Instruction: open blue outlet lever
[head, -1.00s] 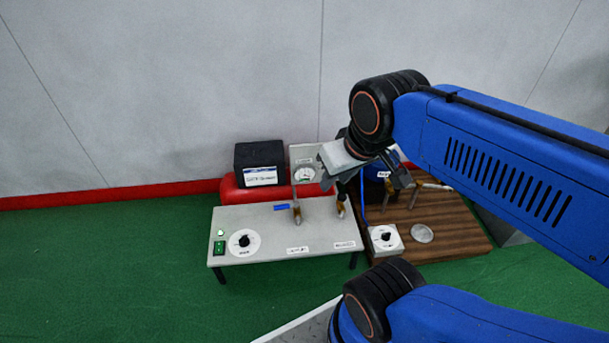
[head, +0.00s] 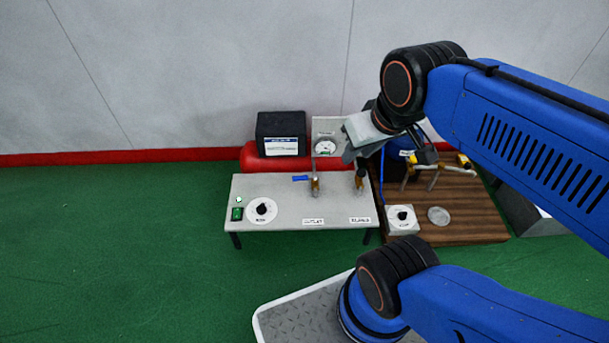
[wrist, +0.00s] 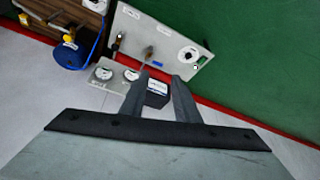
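The blue outlet lever (head: 302,178) points left from its brass valve (head: 315,186) on the grey table-like panel (head: 275,212), behind the OUTLET label (head: 313,222). A second brass valve (head: 360,181) stands to its right, behind another label. My gripper (head: 352,156) hangs above the panel's back right edge, right of the blue lever and apart from it. In the wrist view its two fingers (wrist: 158,82) are spread with nothing between them, and the panel appears turned around beyond them.
A gauge plate (head: 326,146), a red tank (head: 252,165) and a black box (head: 281,134) stand behind the panel. To the right, a wooden board (head: 460,228) carries pipe fittings and a white dial box (head: 402,219). Green floor is free at left.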

